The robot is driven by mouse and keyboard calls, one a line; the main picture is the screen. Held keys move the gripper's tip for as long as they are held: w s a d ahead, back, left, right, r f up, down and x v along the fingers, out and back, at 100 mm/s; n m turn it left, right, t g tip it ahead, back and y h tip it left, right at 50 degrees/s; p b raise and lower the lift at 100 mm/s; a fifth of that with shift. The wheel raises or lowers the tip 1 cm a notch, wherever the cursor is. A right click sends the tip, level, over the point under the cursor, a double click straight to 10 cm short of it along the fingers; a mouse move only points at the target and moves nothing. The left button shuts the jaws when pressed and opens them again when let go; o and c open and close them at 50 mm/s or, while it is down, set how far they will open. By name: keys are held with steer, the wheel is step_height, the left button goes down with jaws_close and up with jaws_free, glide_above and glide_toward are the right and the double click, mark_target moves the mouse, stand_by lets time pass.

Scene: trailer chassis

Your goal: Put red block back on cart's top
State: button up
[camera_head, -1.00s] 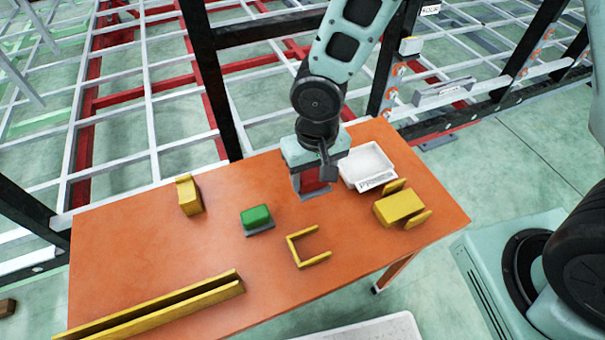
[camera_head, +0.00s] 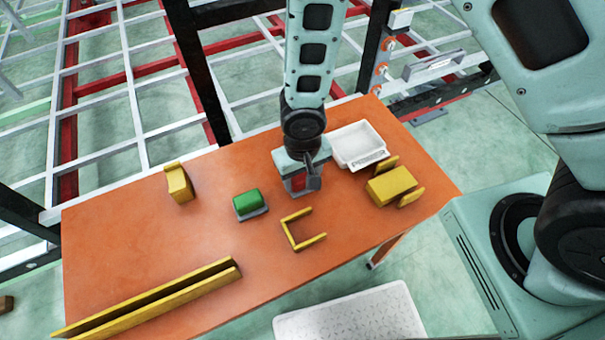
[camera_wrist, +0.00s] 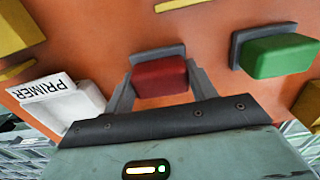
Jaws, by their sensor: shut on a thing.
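The red block (camera_wrist: 160,76) is between my gripper's two fingers in the wrist view, with its grey base plate (camera_wrist: 158,53) on the far side. My gripper (camera_head: 299,190) is shut on it over the orange cart top (camera_head: 120,235). In the head view only a little red (camera_head: 298,183) shows; the rest is hidden by my gripper. The block is at or just above the cart top; I cannot tell whether it touches. A green block (camera_head: 247,202) on a grey base stands to its left.
A white tray (camera_head: 345,152), labelled PRIMER in the wrist view, stands to the right behind my gripper. A yellow U-shaped bracket (camera_head: 290,236) lies in front. Other yellow parts (camera_head: 392,185) stand at right, (camera_head: 178,182) at left, and a long yellow channel (camera_head: 160,300) at front left.

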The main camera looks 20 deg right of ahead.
steer(key=o, duration=1.1)
steer(key=shift+f, duration=0.1)
step_height(320, 180, up, 12)
step_height(320, 180, up, 8)
steer(key=f+n, duration=0.1)
steer(key=n, duration=0.1)
glide_above(302, 175)
steer(key=s+d, duration=0.2)
steer(key=s, duration=0.2)
steer(key=s+d+r+n, duration=0.2)
steer(key=s+r+n, duration=0.1)
steer(key=s+r, duration=0.4)
steer(key=shift+s+d+r+y, duration=0.15)
steer(key=shift+s+y, duration=0.15)
steer(key=shift+s, duration=0.75)
